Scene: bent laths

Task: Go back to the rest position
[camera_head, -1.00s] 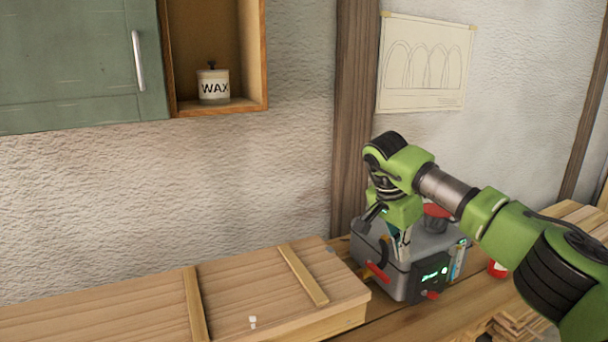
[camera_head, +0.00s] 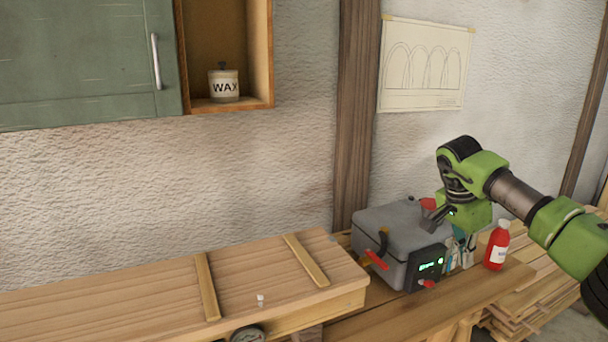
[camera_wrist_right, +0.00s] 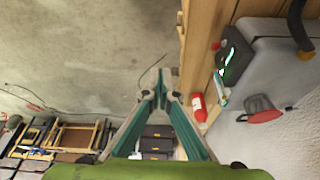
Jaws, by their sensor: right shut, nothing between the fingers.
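My right gripper (camera_wrist_right: 160,95) is shut and empty in the right wrist view, its two teal fingers meeting at the tips. In the head view my right arm comes in from the right, and its gripper (camera_head: 462,243) hangs down at the right side of the grey machine (camera_head: 400,233), partly hidden. The machine has red handles and a lit green display (camera_head: 430,266). I cannot tell whether the gripper touches it. My left gripper does not show.
A long wooden box (camera_head: 150,290) with a slatted lid lies along the wall at the left. A red bottle (camera_head: 497,247) stands right of the machine, close to my right arm. Stacked boards (camera_head: 545,290) lie at the right. A wax jar (camera_head: 223,87) sits in the open cupboard.

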